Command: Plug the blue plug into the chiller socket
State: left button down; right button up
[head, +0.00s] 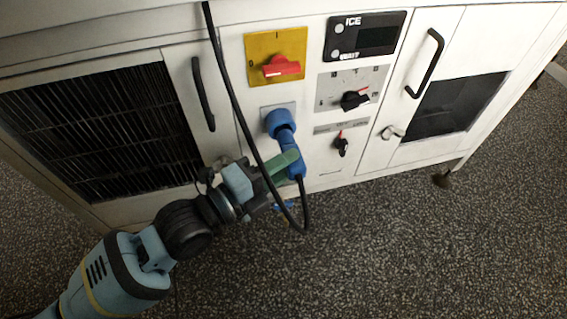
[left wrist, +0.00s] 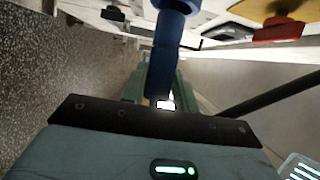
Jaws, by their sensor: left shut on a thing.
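The blue plug (head: 293,160) is a long blue body with a black cable hanging from its lower end. My left gripper (head: 285,166) is shut on the plug with its green fingers. The chiller socket (head: 279,120) is a blue round fitting on a grey plate on the white cabinet front. The plug's upper end meets or overlaps the socket in the head view; I cannot tell whether it is inserted. In the left wrist view the blue plug (left wrist: 163,70) runs up from between the green fingers towards the blue socket at the top edge. My right gripper is not in view.
Above the socket is a yellow panel with a red switch (head: 281,66). A knob panel (head: 352,92), a small black switch (head: 342,145) and a display (head: 365,37) sit to the right. The black cable (head: 238,100) loops down across the cabinet front. The speckled floor is clear.

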pick_arm(q)
jog(key=shift+r, duration=0.1)
dwell(0.3)
dwell(0.5)
jog(key=shift+p, duration=0.45)
dwell(0.3)
dwell(0.3)
jog(key=shift+w, duration=0.15)
dwell(0.3)
jog(key=shift+w+a, duration=0.15)
jog(key=shift+w, duration=0.2)
jog(key=shift+w+a, duration=0.15)
jog(key=shift+w, duration=0.25)
